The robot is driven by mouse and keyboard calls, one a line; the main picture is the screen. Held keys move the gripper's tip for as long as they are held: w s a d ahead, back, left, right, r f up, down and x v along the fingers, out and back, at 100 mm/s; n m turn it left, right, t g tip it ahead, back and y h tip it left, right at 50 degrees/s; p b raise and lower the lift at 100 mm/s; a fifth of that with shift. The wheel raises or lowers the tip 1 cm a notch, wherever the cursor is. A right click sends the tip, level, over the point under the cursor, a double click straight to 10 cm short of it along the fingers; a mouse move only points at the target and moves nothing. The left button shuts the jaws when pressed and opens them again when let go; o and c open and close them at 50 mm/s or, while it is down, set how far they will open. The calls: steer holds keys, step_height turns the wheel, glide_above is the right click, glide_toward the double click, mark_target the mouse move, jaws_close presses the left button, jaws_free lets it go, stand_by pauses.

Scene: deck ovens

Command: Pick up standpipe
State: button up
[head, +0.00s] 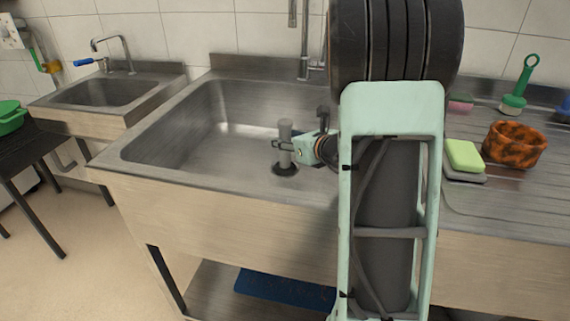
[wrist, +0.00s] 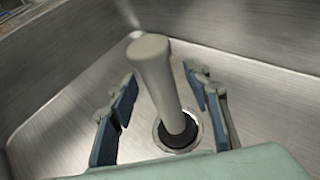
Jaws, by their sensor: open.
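The standpipe (head: 285,136) is a pale grey tube standing upright in the drain of the large steel sink. In the wrist view the standpipe (wrist: 154,75) rises from a dark ring in the drain, with its rounded top toward the camera. My gripper (head: 280,146) is down inside the sink at the standpipe. In the wrist view my gripper (wrist: 160,105) is open, with one blue-padded finger on each side of the standpipe. Gaps show between the pads and the tube. My arm hides the right part of the sink in the head view.
The large sink (head: 175,125) has raised walls around my gripper. A tap (head: 305,50) stands behind it. On the drainboard at right are a green sponge (head: 464,155), an orange-black patterned bowl (head: 516,146) and a green brush (head: 519,88). A smaller sink (head: 105,92) is at left.

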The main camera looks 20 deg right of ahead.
steer(key=shift+w+a+f, duration=0.1)
steer(key=shift+w+f, duration=0.05)
steer(key=shift+w, duration=0.3)
jaws_close()
